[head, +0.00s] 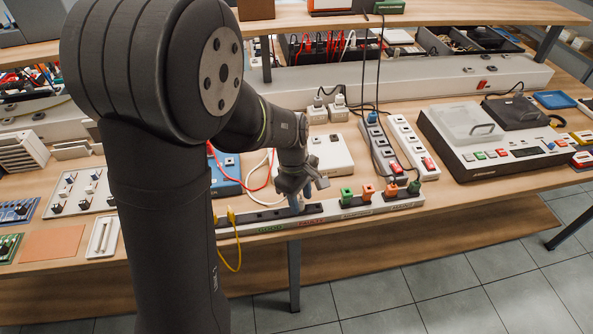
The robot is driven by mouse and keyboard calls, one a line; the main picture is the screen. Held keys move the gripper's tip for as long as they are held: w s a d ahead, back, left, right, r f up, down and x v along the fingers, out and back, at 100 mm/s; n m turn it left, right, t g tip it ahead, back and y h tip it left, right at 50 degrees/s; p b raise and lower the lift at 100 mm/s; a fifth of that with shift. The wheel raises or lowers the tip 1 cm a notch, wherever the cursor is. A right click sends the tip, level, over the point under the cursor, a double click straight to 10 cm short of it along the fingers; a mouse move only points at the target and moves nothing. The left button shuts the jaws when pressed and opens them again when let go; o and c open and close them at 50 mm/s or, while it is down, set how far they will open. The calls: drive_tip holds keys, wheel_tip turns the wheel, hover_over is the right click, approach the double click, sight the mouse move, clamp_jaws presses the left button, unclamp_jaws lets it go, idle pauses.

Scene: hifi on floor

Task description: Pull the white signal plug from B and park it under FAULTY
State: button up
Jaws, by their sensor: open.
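My gripper (308,194) is open, pointing down over the front rail (346,214), just in front of a white box (331,158). The rail has a green label (270,230) that seems to read GOOD and a red label (311,220) that seems to read FAULTY; the gripper is just above the red one. A white cable (249,190) and a red cable (241,183) run between the blue box (224,177) and the white box. I cannot make out the white plug or the letter B; my arm and gripper hide part of that area.
A yellow plug (231,216) with a hanging yellow cable is at the rail's left. Green and orange plugs (369,190) stand along its right half. Power strips (379,148) and a large console (490,138) are to the right. The floor in front is clear.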

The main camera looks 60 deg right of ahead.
wheel_tip(320, 180, up, 21)
drive_tip(key=w, duration=0.2)
drive_tip(key=shift+w, duration=0.2)
idle(0.5)
drive_tip(key=shift+f, duration=0.1)
wheel_tip(320, 180, down, 8)
drive_tip(key=shift+s, duration=0.2)
idle(0.5)
drive_tip(key=shift+r, duration=0.2)
